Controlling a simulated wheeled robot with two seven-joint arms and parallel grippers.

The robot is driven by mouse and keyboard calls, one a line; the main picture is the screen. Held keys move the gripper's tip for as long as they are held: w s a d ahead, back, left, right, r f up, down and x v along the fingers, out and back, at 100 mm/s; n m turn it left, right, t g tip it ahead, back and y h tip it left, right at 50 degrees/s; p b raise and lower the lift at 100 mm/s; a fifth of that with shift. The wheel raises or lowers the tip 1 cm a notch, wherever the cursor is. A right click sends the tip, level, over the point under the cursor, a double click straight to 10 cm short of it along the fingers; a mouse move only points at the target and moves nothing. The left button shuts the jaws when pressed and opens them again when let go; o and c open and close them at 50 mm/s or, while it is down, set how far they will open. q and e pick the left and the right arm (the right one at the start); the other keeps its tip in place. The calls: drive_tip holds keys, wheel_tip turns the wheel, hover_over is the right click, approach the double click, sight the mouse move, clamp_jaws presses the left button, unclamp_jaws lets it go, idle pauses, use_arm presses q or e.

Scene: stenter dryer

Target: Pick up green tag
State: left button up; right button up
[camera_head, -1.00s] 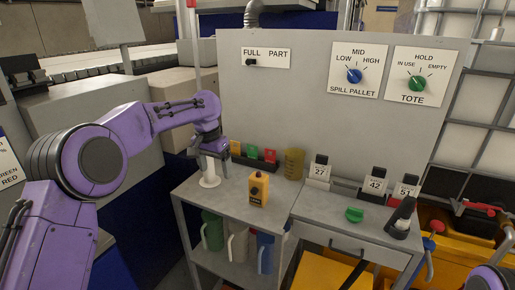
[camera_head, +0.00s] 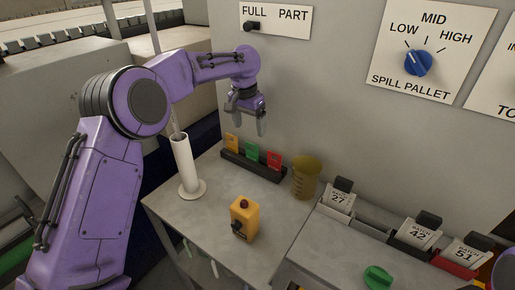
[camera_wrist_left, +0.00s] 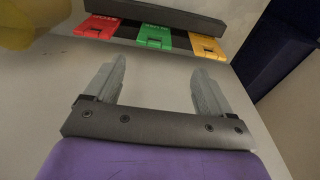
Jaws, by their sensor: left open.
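The green tag (camera_head: 252,151) stands in a dark rack (camera_head: 238,164) on the grey table, between a yellow-orange tag (camera_head: 232,143) and a red tag (camera_head: 274,160). In the left wrist view the green tag (camera_wrist_left: 155,36) is in the middle of the row, with the red one (camera_wrist_left: 97,27) to its left and the yellow one (camera_wrist_left: 207,47) to its right. My left gripper (camera_head: 247,128) is open and empty, above the rack and apart from the tags. In the left wrist view its fingers (camera_wrist_left: 155,82) point toward the row. My right gripper does not show.
A white cylinder on a round base (camera_head: 184,166) stands left of the rack. An amber jug (camera_head: 306,178) stands right of it. A yellow control box (camera_head: 243,218) is in front. A grey panel (camera_head: 330,90) rises behind. Numbered batch holders (camera_head: 338,199) stand at the right.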

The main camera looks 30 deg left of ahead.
sight(252, 144)
use_arm(q)
drive_tip(key=f, duration=0.3)
drive_tip(key=f+p, duration=0.1)
drive_tip(key=f, duration=0.2)
drive_tip(key=d+f+p, duration=0.1)
drive_tip(key=f, duration=0.2)
drive_tip(key=shift+s, duration=0.15)
drive_tip(key=shift+f, duration=0.2)
drive_tip(key=c, duration=1.1)
